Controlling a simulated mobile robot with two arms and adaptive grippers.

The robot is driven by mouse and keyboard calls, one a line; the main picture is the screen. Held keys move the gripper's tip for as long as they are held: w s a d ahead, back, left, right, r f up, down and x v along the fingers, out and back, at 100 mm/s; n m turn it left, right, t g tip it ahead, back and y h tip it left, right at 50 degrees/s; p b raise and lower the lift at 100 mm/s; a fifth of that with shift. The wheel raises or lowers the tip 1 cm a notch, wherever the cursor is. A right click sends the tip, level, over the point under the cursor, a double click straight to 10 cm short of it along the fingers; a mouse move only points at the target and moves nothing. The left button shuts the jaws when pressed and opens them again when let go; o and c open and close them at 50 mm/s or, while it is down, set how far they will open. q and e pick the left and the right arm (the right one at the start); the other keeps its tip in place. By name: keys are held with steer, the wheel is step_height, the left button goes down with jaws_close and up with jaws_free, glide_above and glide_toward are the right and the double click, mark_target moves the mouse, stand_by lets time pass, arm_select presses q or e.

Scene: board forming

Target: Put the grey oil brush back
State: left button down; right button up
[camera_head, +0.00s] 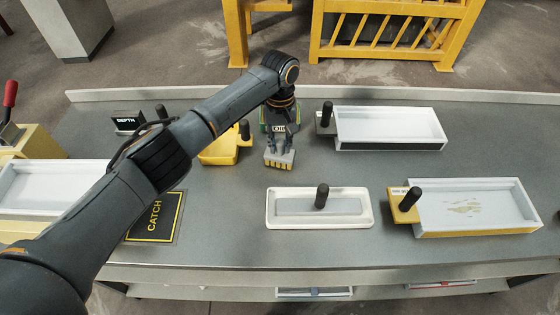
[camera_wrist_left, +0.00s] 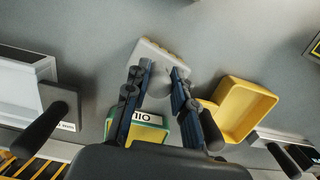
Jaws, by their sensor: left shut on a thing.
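My left gripper (camera_head: 280,143) is shut on the grey oil brush (camera_head: 279,157), a small grey block with a pale yellowish toothed edge toward the front. In the left wrist view the gripper (camera_wrist_left: 162,76) holds the grey brush (camera_wrist_left: 158,57) by a rounded part between its fingertips. The green and yellow oil container (camera_wrist_left: 148,131), labelled OIL, stands beside the fingers, close to my wrist. In the head view the container (camera_head: 265,121) is partly hidden behind my gripper. The brush is outside the container. Whether it touches the bench is unclear. My right gripper is not in view.
A yellow tray (camera_wrist_left: 245,108) sits close beside the container. White trays (camera_head: 390,127), (camera_head: 475,205) stand to the right. A shallow white tray (camera_head: 362,219) with a black-handled float lies in front. A black CATCH mat (camera_head: 155,218) lies left. Bare bench surrounds the brush's front.

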arm_select(q)
steer(key=shift+f, duration=0.2)
steer(key=c, duration=0.7)
jaws_free()
steer(key=r, duration=0.8)
steer(key=w+r, duration=0.1)
steer(key=r, duration=0.3)
